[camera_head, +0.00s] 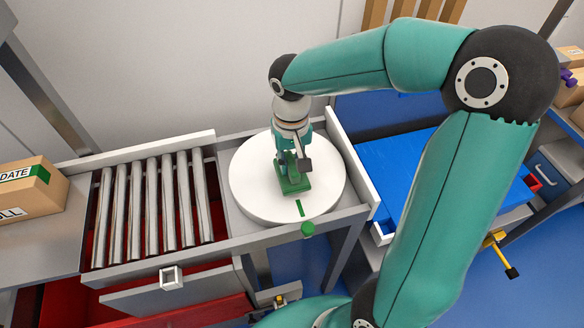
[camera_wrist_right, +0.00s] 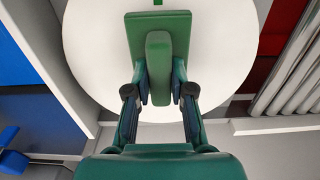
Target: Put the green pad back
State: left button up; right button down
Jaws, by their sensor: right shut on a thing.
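The green pad (camera_head: 295,187) is a flat rectangular plate with a raised green grip bar. It is over the white round turntable (camera_head: 250,190), near its middle; I cannot tell if it touches the surface. In the right wrist view the pad (camera_wrist_right: 176,24) lies ahead, with its bar (camera_wrist_right: 158,65) between the fingers. My right gripper (camera_head: 291,168) reaches down from above and is shut on the bar; its fingers also show in the wrist view (camera_wrist_right: 159,92). A short green mark (camera_head: 300,208) is on the turntable's front edge. My left gripper is not in view.
A roller conveyor (camera_head: 150,205) adjoins the turntable on the left, with a cardboard box (camera_head: 30,190) beyond it. A blue surface (camera_head: 390,170) lies to the right. A green knob (camera_head: 308,229) sits at the turntable's front frame. Low rails (camera_head: 345,150) edge the station.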

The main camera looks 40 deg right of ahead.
aim_at(292, 162)
notch_tip(292, 162, down, 3)
jog(key=shift+r, duration=0.1)
jog(key=c, duration=1)
grip_release()
jog(key=shift+r, duration=0.15)
notch_tip(292, 162, up, 12)
jog(key=shift+f+p, duration=0.1)
jog(key=shift+p, duration=0.5)
